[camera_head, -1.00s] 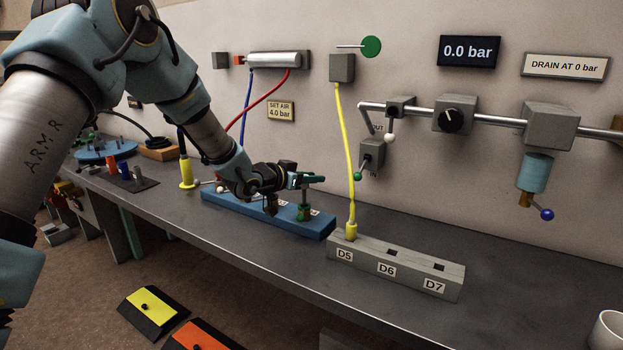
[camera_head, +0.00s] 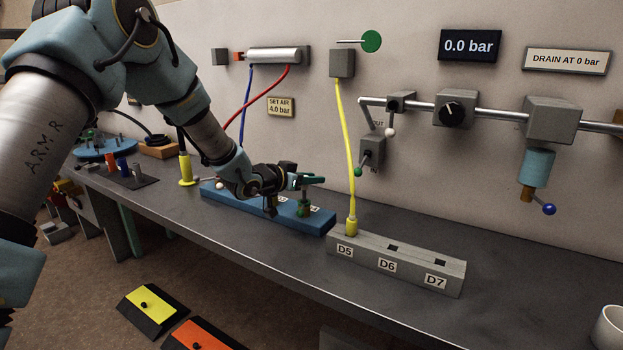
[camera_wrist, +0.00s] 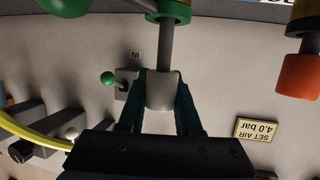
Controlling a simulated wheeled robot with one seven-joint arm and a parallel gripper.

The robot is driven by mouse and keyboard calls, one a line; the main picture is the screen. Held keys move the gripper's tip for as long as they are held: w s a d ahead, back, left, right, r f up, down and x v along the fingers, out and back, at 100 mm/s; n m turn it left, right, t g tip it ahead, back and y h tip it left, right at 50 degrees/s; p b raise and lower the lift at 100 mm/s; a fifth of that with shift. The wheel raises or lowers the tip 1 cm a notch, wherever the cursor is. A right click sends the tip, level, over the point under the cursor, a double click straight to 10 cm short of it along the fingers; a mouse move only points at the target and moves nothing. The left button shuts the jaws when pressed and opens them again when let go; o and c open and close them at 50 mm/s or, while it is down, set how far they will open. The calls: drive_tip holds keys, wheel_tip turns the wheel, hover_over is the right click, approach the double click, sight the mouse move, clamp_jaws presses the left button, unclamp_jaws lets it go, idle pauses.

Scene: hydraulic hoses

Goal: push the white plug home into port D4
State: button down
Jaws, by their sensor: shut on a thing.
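The white plug (camera_wrist: 162,92) is between the two dark fingers of my gripper (camera_wrist: 163,98) in the wrist view, which looks upside down. A grey stem runs from it to a green collar (camera_wrist: 173,12) at the picture's top edge. How deep the stem sits there I cannot tell. In the head view my gripper (camera_head: 308,181) is over the right part of the blue block (camera_head: 232,203), above a green collar (camera_head: 303,209). The plug is hidden there by the fingers, and the block's labels are too small to read.
An orange-capped plug (camera_wrist: 299,76) stands beside the white one. A grey block (camera_head: 412,278) marked D5, D6 and D7 lies to the right, with a yellow hose (camera_head: 346,150) in its left end. The wall valve (camera_head: 371,154) is behind.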

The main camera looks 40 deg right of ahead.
drive_tip(key=shift+f+b, duration=0.85)
drive_tip(key=shift+f, duration=0.3)
drive_tip(key=c, duration=0.5)
unclamp_jaws()
drive_tip(key=b+v, duration=0.2)
drive_tip(key=v, duration=0.8)
drive_tip(key=shift+a+r, duration=0.15)
drive_tip(key=shift+a, duration=0.2)
